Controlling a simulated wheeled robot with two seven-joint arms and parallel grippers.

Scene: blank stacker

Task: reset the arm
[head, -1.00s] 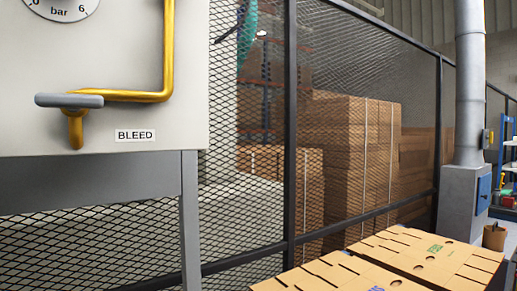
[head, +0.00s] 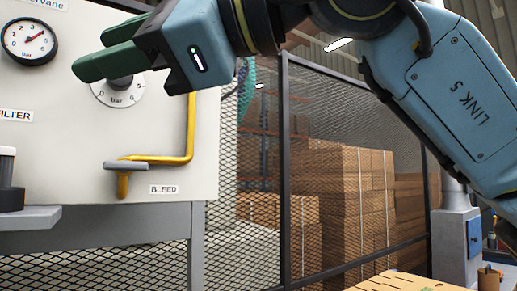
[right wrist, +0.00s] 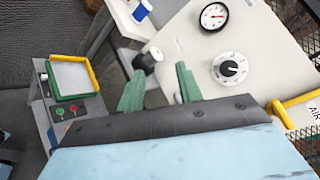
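My right arm reaches in from the upper right in the head view. Its gripper (head: 92,52) has two green fingers pointing left, in front of the pale panel and partly over a round dial (head: 118,92). The right wrist view shows the same fingers (right wrist: 161,72) apart, with nothing held between them. That dial (right wrist: 230,68) is to the right of the fingers there, apart from them. A black knob (right wrist: 143,63) lies beyond the fingertips. My left gripper is not in view.
The panel carries a pressure gauge (head: 28,41) and a yellow pipe with a grey-handled bleed valve (head: 125,165). A mesh fence (head: 262,160) stands behind, with stacked cartons (head: 345,200) beyond it. A grey stand with a yellow-and-green-edged tray (right wrist: 73,76) is left in the wrist view.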

